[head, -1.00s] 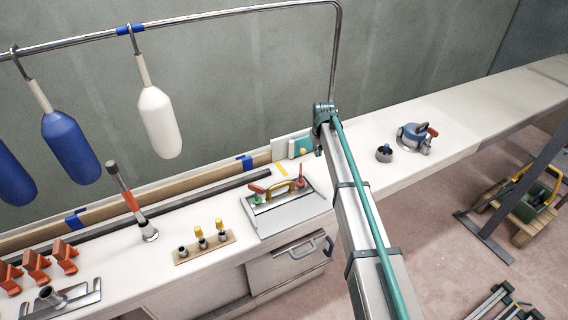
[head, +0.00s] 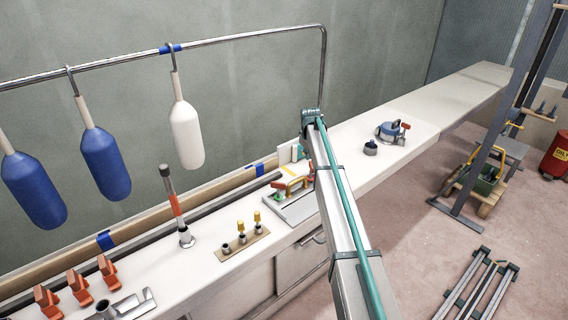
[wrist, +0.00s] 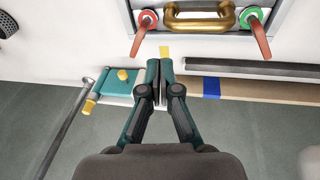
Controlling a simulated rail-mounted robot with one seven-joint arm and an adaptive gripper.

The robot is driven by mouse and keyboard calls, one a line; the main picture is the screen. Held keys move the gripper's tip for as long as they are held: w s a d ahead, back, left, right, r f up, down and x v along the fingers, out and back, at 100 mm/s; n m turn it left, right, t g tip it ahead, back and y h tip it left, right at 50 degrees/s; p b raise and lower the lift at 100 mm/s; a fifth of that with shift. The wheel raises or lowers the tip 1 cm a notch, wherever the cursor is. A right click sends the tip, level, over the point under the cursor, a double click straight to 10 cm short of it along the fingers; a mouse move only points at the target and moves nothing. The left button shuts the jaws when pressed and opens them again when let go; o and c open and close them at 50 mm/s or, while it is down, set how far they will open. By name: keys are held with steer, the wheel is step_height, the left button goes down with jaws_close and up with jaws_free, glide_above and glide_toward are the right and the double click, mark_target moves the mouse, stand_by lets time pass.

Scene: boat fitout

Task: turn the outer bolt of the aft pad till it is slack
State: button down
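My gripper (wrist: 160,65) shows in the wrist view, its two dark fingertips together with nothing seen between them. In the head view it is hidden behind my arm. Just beyond the tips is a panel with a brass handle (wrist: 199,22).
In the head view, a wooden strip (head: 243,244) holds several yellow-topped and dark pieces. An upright orange-and-grey tool (head: 176,205) stands to its left. A blue-grey winch-like part (head: 389,131) sits farther along the bench. Fenders (head: 187,137) hang from a rail above. The right bench end is clear.

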steer(key=shift+d+b+x, duration=0.15)
steer(key=shift+b+x, duration=0.75)
steer(key=shift+x, duration=1.65)
steer(key=shift+d+b+x, duration=0.1)
steer(key=shift+b+x, duration=0.8)
steer(key=shift+x, duration=1.7)
steer(key=shift+w+d+r, duration=0.1)
steer(key=shift+w+d, duration=0.1)
steer(key=shift+d, duration=0.25)
steer(key=shift+w+d, duration=0.2)
steer(key=shift+d, duration=0.25)
steer(key=shift+s+a, duration=0.1)
steer(key=shift+a, duration=0.1)
steer(key=a+p+v, duration=0.1)
steer(key=p+v, duration=0.1)
steer(key=v, duration=0.4)
steer(key=shift+a, duration=0.2)
steer(key=shift+r, duration=0.1)
